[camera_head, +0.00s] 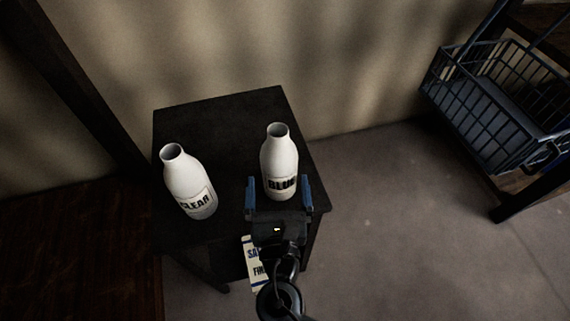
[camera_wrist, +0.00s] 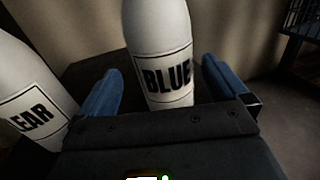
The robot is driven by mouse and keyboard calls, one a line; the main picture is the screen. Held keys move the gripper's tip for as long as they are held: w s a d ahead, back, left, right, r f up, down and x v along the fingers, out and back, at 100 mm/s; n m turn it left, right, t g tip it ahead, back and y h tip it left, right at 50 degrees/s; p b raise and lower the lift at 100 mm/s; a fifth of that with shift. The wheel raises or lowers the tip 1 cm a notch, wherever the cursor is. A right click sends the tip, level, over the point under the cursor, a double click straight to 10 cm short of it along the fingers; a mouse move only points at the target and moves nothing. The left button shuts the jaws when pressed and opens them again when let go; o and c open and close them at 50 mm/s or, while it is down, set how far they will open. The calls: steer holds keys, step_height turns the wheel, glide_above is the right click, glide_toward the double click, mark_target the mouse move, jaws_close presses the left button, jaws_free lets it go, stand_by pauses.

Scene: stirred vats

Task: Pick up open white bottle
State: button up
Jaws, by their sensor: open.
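Two open white bottles stand upright on a small dark table (camera_head: 215,121). The bottle labelled BLUE (camera_head: 279,158) is on the right and the bottle labelled CLEAR (camera_head: 184,178) is on the left. My gripper (camera_head: 279,186) is open at the near side of the BLUE bottle, with blue fingers to its left and right. In the wrist view the BLUE bottle (camera_wrist: 160,45) rises just beyond and between the open fingers (camera_wrist: 157,92). I cannot tell whether a finger touches it. The CLEAR bottle (camera_wrist: 28,85) is outside the left finger. Both bottle mouths show in the head view.
A dark wire basket (camera_head: 490,110) sits at the right on a dark rack. A printed carton or card (camera_head: 252,262) is partly hidden below my gripper. A beige wall (camera_head: 350,60) stands behind the table. The grey floor (camera_head: 420,240) to the right is clear.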

mark_target(279, 153)
steer(key=shift+w+d+r, duration=0.1)
steer(key=shift+w+r, duration=0.1)
steer(key=shift+w, duration=0.5)
steer(key=w, duration=0.4)
steer(key=shift+p, duration=0.3)
steer(key=c, duration=1.1)
steer(key=shift+r, duration=0.2)
step_height(279, 153, up, 4)
steer(key=shift+r+p, duration=0.15)
steer(key=shift+p, duration=0.75)
steer(key=d+r+p, duration=0.1)
steer(key=d+r, duration=0.2)
steer(key=d, duration=0.2)
steer(key=s+d+r+p, duration=0.1)
steer(key=d+r+p, duration=0.1)
steer(key=d, duration=0.4)
steer(key=shift+d+r, duration=0.3)
steer(key=shift+r, duration=0.45)
